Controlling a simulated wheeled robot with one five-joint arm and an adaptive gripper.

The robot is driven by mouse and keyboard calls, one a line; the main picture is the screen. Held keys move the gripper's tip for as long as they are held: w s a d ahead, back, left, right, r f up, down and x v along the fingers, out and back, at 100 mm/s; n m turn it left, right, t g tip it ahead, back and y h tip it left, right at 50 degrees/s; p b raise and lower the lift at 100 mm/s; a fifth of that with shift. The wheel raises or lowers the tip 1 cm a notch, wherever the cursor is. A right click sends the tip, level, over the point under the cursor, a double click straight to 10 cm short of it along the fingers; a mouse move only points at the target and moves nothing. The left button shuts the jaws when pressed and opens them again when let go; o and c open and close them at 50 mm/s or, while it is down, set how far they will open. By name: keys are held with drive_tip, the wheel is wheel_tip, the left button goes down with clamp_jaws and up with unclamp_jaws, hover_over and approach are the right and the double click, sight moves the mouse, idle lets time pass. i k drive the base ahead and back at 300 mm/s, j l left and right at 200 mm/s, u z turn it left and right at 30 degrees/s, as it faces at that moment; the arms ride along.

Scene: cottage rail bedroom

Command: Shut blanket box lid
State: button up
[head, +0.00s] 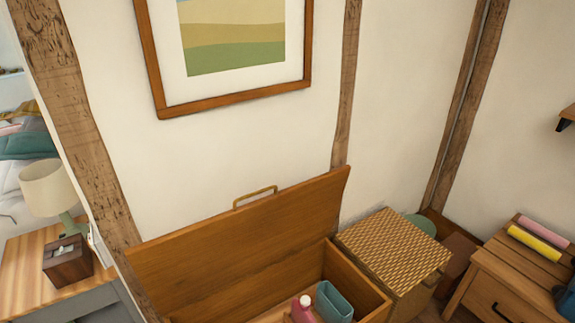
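The blanket box lid (240,243) is a wide brown wooden panel in the head view. It stands raised and open along the wall side of the blanket box (357,283). A brass-coloured handle (255,196) is on the lid's top edge. The box's right wall and part of its inside show at the bottom of the view; its front is cut off. Inside are a pink bottle with a white cap (301,309) and a teal container (333,301). My gripper is not in view.
A woven-topped box (396,247) stands close to the blanket box's right side. A wooden cabinet (512,274) with pink and yellow rolls is farther right. At left, a nightstand (22,268) holds a lamp (50,189) and a tissue box (67,261). A framed picture (232,98) hangs above the lid.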

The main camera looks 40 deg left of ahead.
sight(177, 268)
drive_tip(key=i+u, duration=0.15)
drive_tip(key=u, duration=0.3)
drive_tip(key=i+u, duration=0.15)
drive_tip(key=u, duration=0.35)
drive_tip(key=i+u, duration=0.15)
drive_tip(key=u, duration=0.3)
drive_tip(key=i+l+u, duration=0.15)
drive_tip(key=u, duration=0.35)
drive_tip(key=i+l+u, duration=0.1)
drive_tip(key=i+u, duration=0.15)
drive_tip(key=u, duration=0.25)
drive_tip(key=i+l+u, duration=0.15)
drive_tip(key=u, duration=0.3)
drive_tip(key=i+l, duration=0.05)
